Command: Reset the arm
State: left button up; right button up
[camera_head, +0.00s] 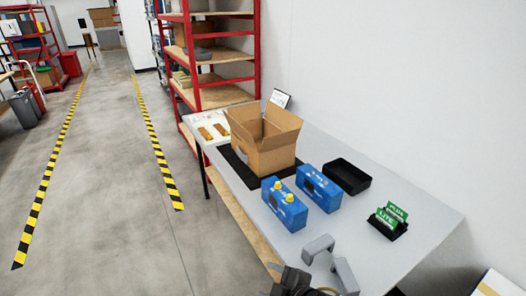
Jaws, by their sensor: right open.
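My right gripper (331,259) shows at the bottom of the head view, over the near end of the grey table (405,250). Its two grey fingers are apart, with nothing between them. It is nearer to me than the two blue analyser units and apart from them. One blue unit (285,208) has two yellow knobs on top. The other blue unit (319,190) stands just behind it to the right, with no yellow knobs visible. My left gripper is not in view.
An open cardboard box (265,142) stands on a black mat (236,168). An empty black tray (347,177) and a black holder with green cards (389,220) lie toward the wall. A red shelf (186,60) stands beyond the table. The floor left is clear.

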jog(key=s+d+f+m+g+h, duration=0.2)
jog(key=s+d+f+m, duration=0.3)
jog(key=d, duration=0.3)
jog(key=s+d+f+m+g+h, duration=0.1)
jog(key=s+d+f+m+h, duration=0.15)
jog(key=s+d+m, duration=0.4)
jog(key=s+d+f+m+g+h, duration=0.2)
jog(key=s+d+f+m+h, duration=0.1)
jog(key=s+d, duration=0.45)
notch_tip(320, 180, down, 26)
jog(key=s+g, duration=0.1)
jog(key=g, duration=0.1)
jog(key=s+d+f, duration=0.1)
jog(key=s+f, duration=0.7)
jog(key=s+d+f, duration=0.2)
jog(key=s+f, duration=0.6)
jog(key=shift+s+d+f+g, duration=0.15)
jog(key=shift+s+d+g, duration=0.1)
jog(key=shift+s+g, duration=0.15)
